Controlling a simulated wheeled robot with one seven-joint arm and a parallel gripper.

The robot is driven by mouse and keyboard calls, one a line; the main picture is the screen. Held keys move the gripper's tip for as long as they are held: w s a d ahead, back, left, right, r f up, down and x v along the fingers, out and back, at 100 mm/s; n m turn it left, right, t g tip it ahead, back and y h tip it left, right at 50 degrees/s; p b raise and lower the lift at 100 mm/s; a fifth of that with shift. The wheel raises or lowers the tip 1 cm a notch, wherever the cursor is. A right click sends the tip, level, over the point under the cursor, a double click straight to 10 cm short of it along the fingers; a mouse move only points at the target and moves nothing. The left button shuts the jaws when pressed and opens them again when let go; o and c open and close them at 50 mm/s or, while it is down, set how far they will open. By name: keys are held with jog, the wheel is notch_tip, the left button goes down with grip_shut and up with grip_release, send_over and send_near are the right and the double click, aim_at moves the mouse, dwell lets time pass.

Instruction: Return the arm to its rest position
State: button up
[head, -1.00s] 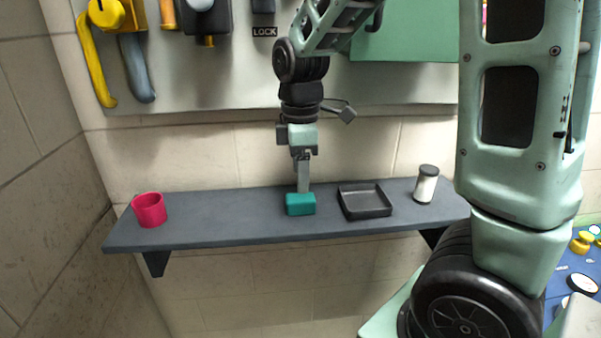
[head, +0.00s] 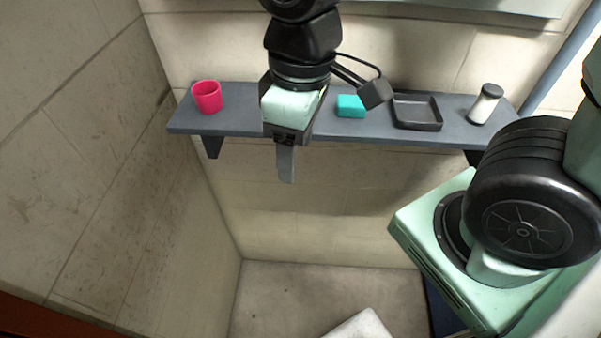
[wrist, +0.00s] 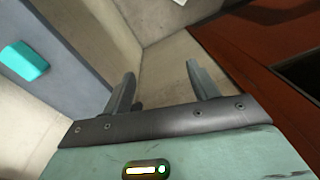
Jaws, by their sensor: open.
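My gripper (head: 286,165) points down in front of the shelf in the head view, clear of everything on it. In the wrist view my gripper (wrist: 165,92) shows two fingers spread apart with nothing between them. A teal block (head: 350,106) rests on the dark grey shelf (head: 240,122), to the right of my gripper. The teal block also shows in the wrist view (wrist: 24,60) at the upper left.
A pink cup (head: 207,97) stands at the shelf's left end. A black tray (head: 417,112) and a white jar with a dark lid (head: 485,104) are to the right of the block. The floor (head: 290,295) below is mostly bare, with a white object (head: 362,326) at the bottom edge.

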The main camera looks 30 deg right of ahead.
jog(key=shift+m, duration=0.5)
jog(key=s, duration=0.1)
jog(key=s+a, duration=0.1)
jog(key=s, duration=0.1)
jog(key=s+a+f, duration=0.1)
jog(key=shift+s+a+f, duration=0.1)
jog(key=shift+s, duration=0.3)
